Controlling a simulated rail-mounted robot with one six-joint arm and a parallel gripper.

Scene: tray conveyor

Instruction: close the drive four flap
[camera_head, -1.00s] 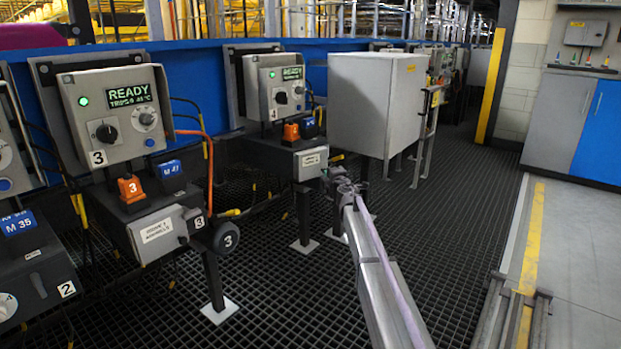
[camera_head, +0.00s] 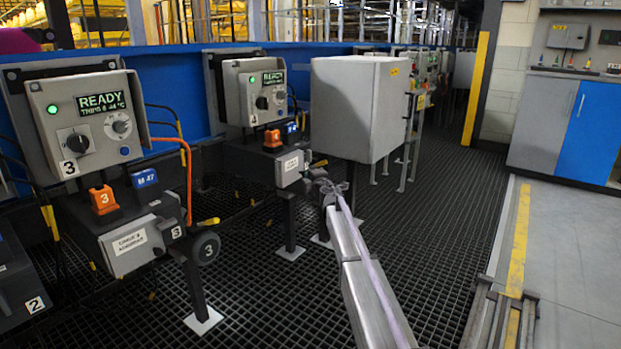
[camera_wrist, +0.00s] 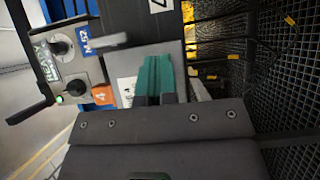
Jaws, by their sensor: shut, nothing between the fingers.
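The drive four station stands left of the middle in the head view, with its grey control box (camera_head: 254,92) and orange block (camera_head: 272,139). Below them is its grey labelled cover (camera_head: 290,168), the likely flap. My gripper (camera_head: 326,187) is just right of and in front of that cover. In the wrist view the station is turned sideways, with the orange block numbered 4 (camera_wrist: 103,95) and the labelled grey cover (camera_wrist: 125,70). My shut, empty green fingers (camera_wrist: 154,75) overlap the cover and part of its label. I cannot tell whether they touch it or how far the flap is closed.
The drive three station (camera_head: 85,120) stands nearer at the left, with a round black wheel (camera_head: 206,248). A large grey cabinet (camera_head: 358,108) stands just behind and right of my gripper. Dark grating floor (camera_head: 430,240) is clear on the right.

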